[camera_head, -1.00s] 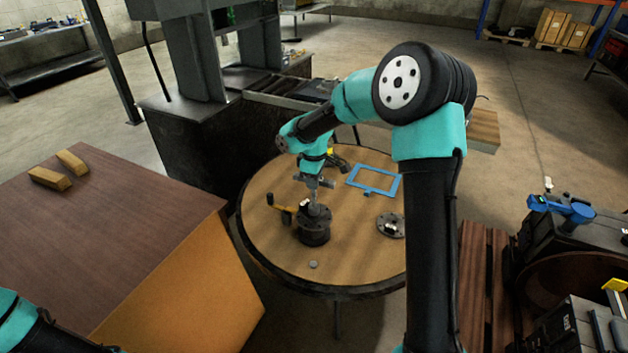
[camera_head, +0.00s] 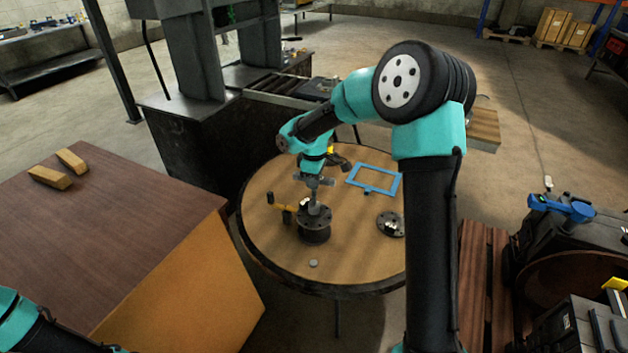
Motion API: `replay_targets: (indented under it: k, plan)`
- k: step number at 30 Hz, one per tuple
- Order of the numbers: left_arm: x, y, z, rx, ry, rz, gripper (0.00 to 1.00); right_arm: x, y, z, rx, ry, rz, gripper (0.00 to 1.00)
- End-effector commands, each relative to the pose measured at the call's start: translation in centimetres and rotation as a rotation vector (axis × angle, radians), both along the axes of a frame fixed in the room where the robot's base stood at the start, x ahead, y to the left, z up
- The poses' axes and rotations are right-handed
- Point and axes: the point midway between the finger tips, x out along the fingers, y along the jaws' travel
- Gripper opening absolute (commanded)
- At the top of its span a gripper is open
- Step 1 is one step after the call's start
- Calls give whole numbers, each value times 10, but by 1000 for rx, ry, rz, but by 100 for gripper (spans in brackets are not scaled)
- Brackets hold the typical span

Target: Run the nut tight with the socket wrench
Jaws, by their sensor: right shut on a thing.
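My right gripper (camera_head: 314,187) points down over the round table, shut on a grey upright tool that looks like the socket wrench (camera_head: 315,205). The tool's lower end meets the top of a dark round flanged part (camera_head: 314,230) standing on the table. The nut cannot be made out; the socket end may be covering it. A yellow-handled piece (camera_head: 281,204) shows just left of the flanged part; whether it is joined to it cannot be told. My left arm shows only at the bottom left corner, with its gripper out of view.
The round wooden table (camera_head: 270,250) also bears a blue frame (camera_head: 374,181), a dark flanged disc (camera_head: 390,224) and a small grey disc (camera_head: 313,264). A brown bench (camera_head: 120,225) with two wooden blocks stands left. The table's front is mostly clear.

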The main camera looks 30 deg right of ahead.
Motion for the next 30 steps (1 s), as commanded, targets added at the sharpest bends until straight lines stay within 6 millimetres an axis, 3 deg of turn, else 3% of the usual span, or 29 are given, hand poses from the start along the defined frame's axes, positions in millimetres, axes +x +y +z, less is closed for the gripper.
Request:
replay_targets:
  k: [30]
  plan:
    - [0, 0, 0, 0, 0, 0, 43, 0, 0, 36, -1, -2, 0, 0]
